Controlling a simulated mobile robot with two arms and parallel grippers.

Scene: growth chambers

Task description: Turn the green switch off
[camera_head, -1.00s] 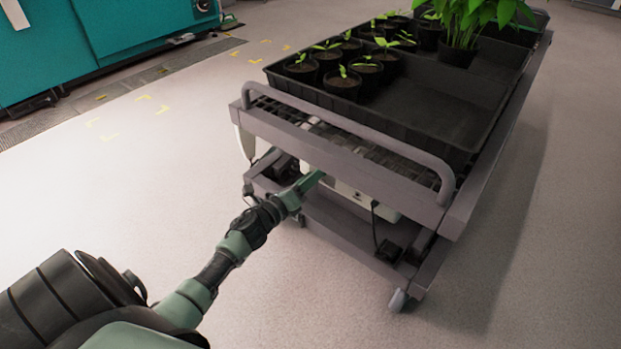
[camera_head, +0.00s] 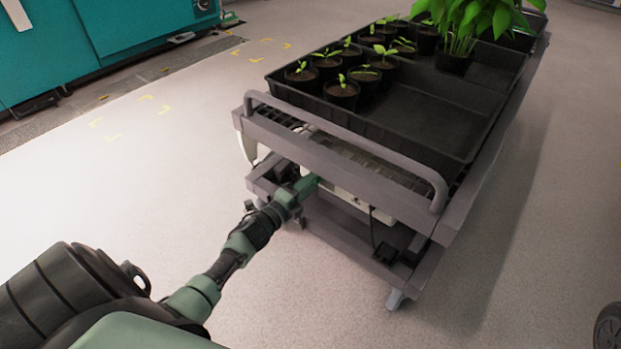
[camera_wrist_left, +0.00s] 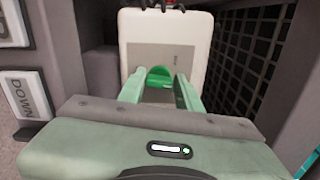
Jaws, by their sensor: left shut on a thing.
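The green switch (camera_wrist_left: 160,74) sits on the face of a white box (camera_wrist_left: 165,30) in the left wrist view. My left gripper (camera_wrist_left: 159,92) reaches straight at it, with one finger on each side, and is shut on the switch. In the head view the white box (camera_head: 350,196) is under the cart's top, mostly hidden by the frame. My left gripper (camera_head: 310,184) is at its left part there, and the switch is hidden. My right gripper is not in view.
The grey cart (camera_head: 345,165) carries black trays (camera_head: 430,125) with several potted seedlings and a larger leafy plant (camera_head: 468,22). Its handle bar stands above my left gripper. A sign reading DOWN (camera_wrist_left: 26,94) is beside the gripper. Teal cabinets (camera_head: 140,35) stand at the back left. Floor is open around the cart.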

